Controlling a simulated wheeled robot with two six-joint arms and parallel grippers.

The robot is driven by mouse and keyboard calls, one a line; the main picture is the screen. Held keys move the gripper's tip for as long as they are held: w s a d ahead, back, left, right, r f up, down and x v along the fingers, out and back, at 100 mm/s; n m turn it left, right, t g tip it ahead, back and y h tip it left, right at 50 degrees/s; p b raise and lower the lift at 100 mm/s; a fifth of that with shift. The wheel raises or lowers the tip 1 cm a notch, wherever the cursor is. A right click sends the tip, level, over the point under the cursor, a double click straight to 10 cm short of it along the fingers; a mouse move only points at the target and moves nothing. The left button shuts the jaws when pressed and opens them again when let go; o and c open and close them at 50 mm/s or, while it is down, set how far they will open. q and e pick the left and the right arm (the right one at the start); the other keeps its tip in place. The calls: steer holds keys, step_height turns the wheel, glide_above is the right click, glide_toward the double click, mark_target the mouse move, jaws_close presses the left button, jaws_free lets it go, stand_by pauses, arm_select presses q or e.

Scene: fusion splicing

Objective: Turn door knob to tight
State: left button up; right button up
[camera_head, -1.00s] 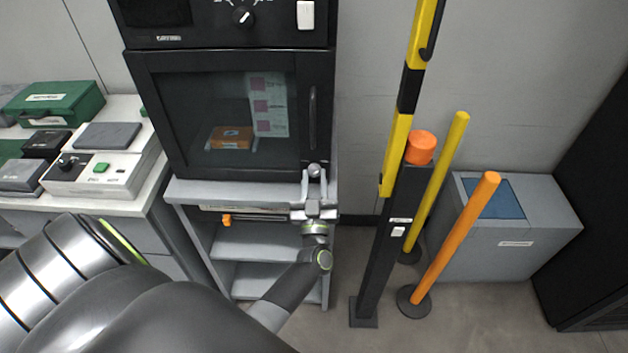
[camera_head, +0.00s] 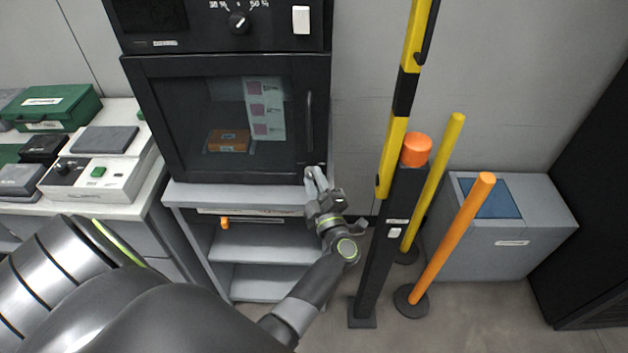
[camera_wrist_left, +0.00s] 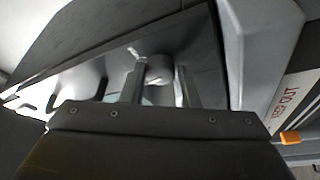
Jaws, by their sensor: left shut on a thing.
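The black cabinet door (camera_head: 235,120) with a dark window is closed. The door knob is at its lower right corner, largely hidden by my fingers in the head view. In the left wrist view the round grey knob (camera_wrist_left: 160,69) shows between the two fingers. My left gripper (camera_head: 316,175) reaches up from below and is shut on the knob, with its wrist tilted to the right. The left gripper (camera_wrist_left: 160,82) also shows in its own wrist view. My right gripper is not in view.
A vertical door handle (camera_head: 309,120) stands just above the knob. A grey shelf unit (camera_head: 262,245) is under the cabinet. A yellow and black barrier post (camera_head: 400,130) and an orange pole (camera_head: 452,240) stand to the right. Instruments and a green case (camera_head: 50,104) are on the left.

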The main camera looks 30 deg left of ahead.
arm_select(q)
steer(key=n, duration=0.1)
steer(key=n+g, duration=0.1)
steer(key=n+p, duration=0.1)
steer(key=shift+d+r+n+g, duration=0.1)
steer(key=shift+r+n+g, duration=0.2)
steer(key=shift+n, duration=0.1)
steer(key=shift+n+g+h+p, duration=0.35)
steer(key=shift+n+h, duration=0.15)
steer(key=shift+n, duration=0.6)
steer(key=o, duration=1)
steer(key=shift+d, duration=0.1)
